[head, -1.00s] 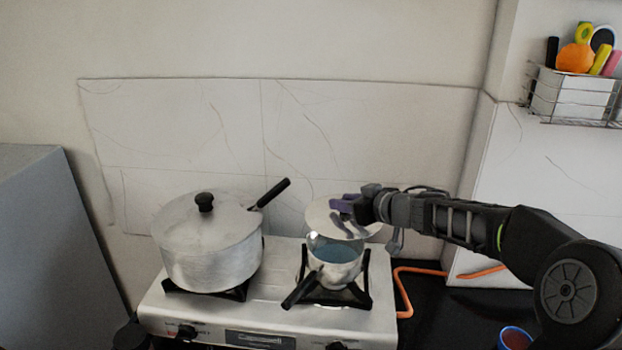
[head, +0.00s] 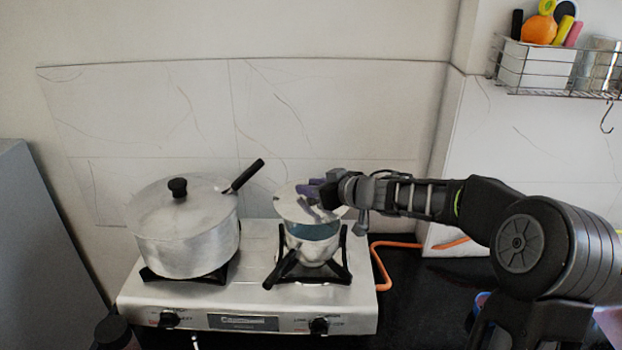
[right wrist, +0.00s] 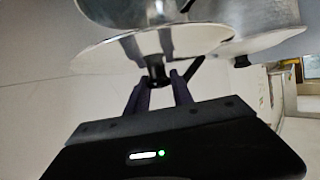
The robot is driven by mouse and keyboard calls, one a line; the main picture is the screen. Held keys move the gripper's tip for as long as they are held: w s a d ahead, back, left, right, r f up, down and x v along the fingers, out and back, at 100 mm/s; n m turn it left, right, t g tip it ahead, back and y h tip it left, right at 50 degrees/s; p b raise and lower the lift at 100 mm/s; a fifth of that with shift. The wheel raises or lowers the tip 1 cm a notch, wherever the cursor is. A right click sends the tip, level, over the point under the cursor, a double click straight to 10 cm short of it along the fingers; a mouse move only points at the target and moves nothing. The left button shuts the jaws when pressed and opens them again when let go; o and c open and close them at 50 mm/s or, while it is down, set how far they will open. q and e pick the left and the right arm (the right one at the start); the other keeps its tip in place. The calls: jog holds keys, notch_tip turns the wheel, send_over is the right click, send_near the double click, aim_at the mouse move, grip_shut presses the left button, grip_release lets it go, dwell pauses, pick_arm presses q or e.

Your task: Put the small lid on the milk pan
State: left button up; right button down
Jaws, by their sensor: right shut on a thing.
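The milk pan (head: 313,245) is a small metal pan with a black handle, on the right burner of the stove. It holds something bluish. The small lid (head: 290,207) is a shiny round metal disc above the pan's mouth, slightly tilted, with part of the opening showing below its front edge. My right gripper (head: 318,194) is shut on the lid's knob from the right. In the right wrist view the fingers (right wrist: 160,88) close on the black knob (right wrist: 155,75) under the shiny lid (right wrist: 110,55). Whether the lid touches the rim I cannot tell. My left gripper is not in view.
A larger lidded pot (head: 185,235) with a black handle stands on the left burner of the stove (head: 255,295). An orange hose (head: 380,262) runs behind at the right. A wire basket (head: 540,70) hangs on the right wall.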

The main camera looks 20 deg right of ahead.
jog(key=f, duration=0.2)
jog(key=f+b, duration=0.1)
jog(key=f, duration=0.1)
jog(key=shift+w+d+f, duration=0.1)
jog(key=shift+w+d, duration=0.05)
jog(key=shift+d, duration=0.2)
jog(key=shift+a+f+b, duration=0.2)
jog(key=shift+f+b, duration=0.35)
jog(key=shift+f, duration=0.3)
jog(key=shift+f+b, duration=0.3)
jog(key=shift+f, duration=0.15)
jog(key=shift+f, duration=0.35)
jog(key=c, duration=1)
grip_release()
jog(key=shift+c, duration=0.2)
jog(key=shift+d+r, duration=0.1)
